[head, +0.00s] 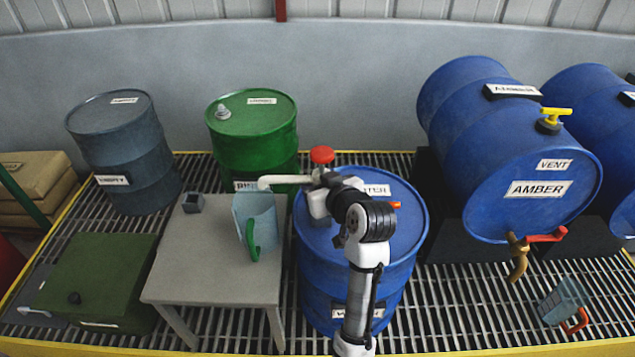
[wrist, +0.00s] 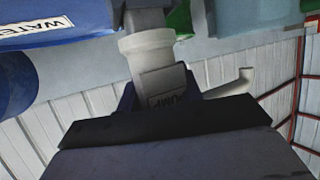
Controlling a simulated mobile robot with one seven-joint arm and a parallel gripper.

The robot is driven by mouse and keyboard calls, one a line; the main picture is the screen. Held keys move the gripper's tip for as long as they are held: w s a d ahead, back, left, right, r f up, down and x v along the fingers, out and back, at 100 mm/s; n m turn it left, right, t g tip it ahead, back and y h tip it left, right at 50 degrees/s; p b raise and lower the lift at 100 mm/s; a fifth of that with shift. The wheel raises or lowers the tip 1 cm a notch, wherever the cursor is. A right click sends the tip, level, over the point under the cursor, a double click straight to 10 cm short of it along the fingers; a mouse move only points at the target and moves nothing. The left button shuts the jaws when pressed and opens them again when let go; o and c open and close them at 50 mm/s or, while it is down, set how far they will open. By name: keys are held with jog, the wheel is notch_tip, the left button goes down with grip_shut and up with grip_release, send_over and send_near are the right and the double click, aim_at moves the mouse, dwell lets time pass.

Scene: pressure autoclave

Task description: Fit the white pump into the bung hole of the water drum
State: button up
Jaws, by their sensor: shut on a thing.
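The blue water drum (head: 312,275) stands upright in the middle of the head view, with a white label on its front. My gripper (head: 322,203) is over the left part of its top, shut on the white pump. The pump has a red knob (head: 321,155) on top and a white spout (head: 283,180) pointing left. In the wrist view the pump body (wrist: 160,80) sits between the dark jaws (wrist: 160,92), with a pale collar and a grey tube beyond it. The bung hole is hidden behind my gripper and arm. I cannot tell whether the tube is in it.
A grey table (head: 190,265) left of the drum carries a pale blue jug (head: 254,212) with a green handle, close under the spout. A green drum (head: 252,130) stands behind. Blue drums (head: 500,130) lie at right. A green box (head: 95,275) sits front left.

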jog(key=shift+f, duration=0.35)
jog(key=o, duration=1.3)
jog(key=p+v, duration=0.6)
jog(key=v, duration=0.7)
jog(key=shift+s+d+r, duration=0.15)
jog(key=shift+s+r, duration=0.05)
jog(key=shift+s, duration=0.1)
jog(key=shift+f, duration=0.1)
